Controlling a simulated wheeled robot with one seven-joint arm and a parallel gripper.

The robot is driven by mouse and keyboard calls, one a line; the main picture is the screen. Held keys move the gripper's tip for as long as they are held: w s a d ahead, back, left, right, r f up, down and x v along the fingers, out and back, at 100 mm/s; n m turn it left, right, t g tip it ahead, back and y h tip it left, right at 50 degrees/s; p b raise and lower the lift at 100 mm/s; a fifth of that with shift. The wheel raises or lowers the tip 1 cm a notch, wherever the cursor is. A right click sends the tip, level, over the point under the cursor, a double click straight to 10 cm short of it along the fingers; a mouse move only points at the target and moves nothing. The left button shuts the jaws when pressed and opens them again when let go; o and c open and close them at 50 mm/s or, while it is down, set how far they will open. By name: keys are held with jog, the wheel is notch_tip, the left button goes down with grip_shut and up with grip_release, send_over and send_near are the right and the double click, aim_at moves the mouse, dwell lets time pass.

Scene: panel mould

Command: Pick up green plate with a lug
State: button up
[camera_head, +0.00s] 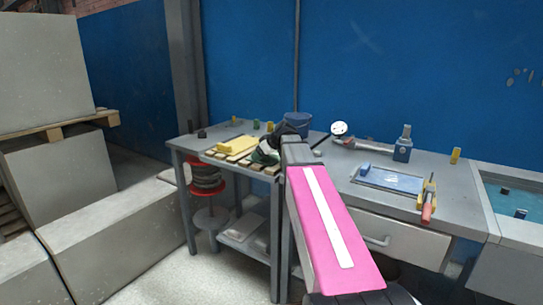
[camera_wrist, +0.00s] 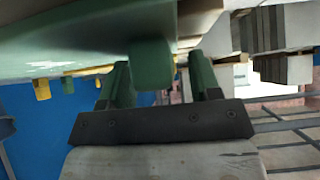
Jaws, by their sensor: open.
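The green plate with a lug (camera_head: 264,158) lies at the right end of a slatted wooden rack on the left table, partly hidden behind my gripper (camera_head: 272,143). In the wrist view, the green lug (camera_wrist: 152,66) sticks down between the two fingers of my gripper (camera_wrist: 158,72). The fingers are open, with a visible gap on each side of the lug. A wide pale green surface (camera_wrist: 70,43), seemingly the plate's face, fills the upper left.
A yellow block (camera_head: 237,145) lies on the same rack, left of the green plate. A blue bucket (camera_head: 297,122) stands behind. The right workbench holds a blue plate (camera_head: 388,179), a grey clamp-like tool (camera_head: 402,148) and a red-handled tool (camera_head: 427,205). Concrete blocks (camera_head: 105,222) stand at left.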

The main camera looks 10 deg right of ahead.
grip_shut()
jog(key=shift+r, duration=0.15)
